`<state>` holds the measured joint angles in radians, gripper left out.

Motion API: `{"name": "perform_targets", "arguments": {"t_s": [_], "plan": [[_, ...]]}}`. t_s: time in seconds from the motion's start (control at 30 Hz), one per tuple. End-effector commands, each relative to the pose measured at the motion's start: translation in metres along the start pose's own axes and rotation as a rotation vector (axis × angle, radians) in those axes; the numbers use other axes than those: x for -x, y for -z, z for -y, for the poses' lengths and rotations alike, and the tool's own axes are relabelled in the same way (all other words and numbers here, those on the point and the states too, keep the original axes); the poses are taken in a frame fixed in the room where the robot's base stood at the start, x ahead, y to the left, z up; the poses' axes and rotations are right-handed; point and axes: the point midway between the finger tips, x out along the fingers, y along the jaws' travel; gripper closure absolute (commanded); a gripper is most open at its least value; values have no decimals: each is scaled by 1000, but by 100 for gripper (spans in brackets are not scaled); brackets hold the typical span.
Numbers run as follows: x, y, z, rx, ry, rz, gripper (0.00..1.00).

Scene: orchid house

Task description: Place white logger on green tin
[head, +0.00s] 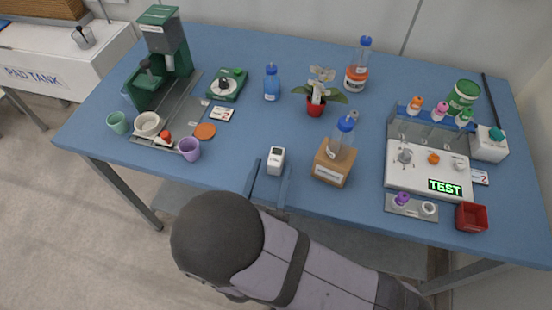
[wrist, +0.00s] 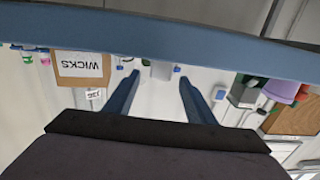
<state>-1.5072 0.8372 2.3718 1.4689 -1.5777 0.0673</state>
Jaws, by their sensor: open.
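The white logger (head: 276,160) is a small upright white box with a dark display, near the front edge of the table. My gripper (head: 273,172) is open, with one blue finger to each side of the logger in the head view; I cannot tell whether they touch it. In the wrist view, my fingers (wrist: 160,88) are spread, with a pale block between and beyond them that I cannot identify for sure. The green tin (head: 463,96) stands at the back right, a round green can with a white label.
A wooden box (head: 331,168) holding a blue-capped bottle stands just right of the logger. A potted orchid (head: 316,104) stands behind. A rack with coloured caps and a white panel (head: 425,165) lie before the tin.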

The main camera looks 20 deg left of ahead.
Motion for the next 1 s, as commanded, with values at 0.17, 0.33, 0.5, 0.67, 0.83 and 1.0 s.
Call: {"name": "perform_targets", "arguments": {"t_s": [0.17,0.33,0.5,0.67,0.83,1.0], "plan": [[-3,0,0,0,-1,0,50],[-16,-2,-1,1,-3,0,50],[-37,-4,-1,0,-4,0,50],[-50,-5,0,0,-1,1,50],[-53,-5,0,0,0,0,50],[-53,-5,0,0,0,0,55]]}}
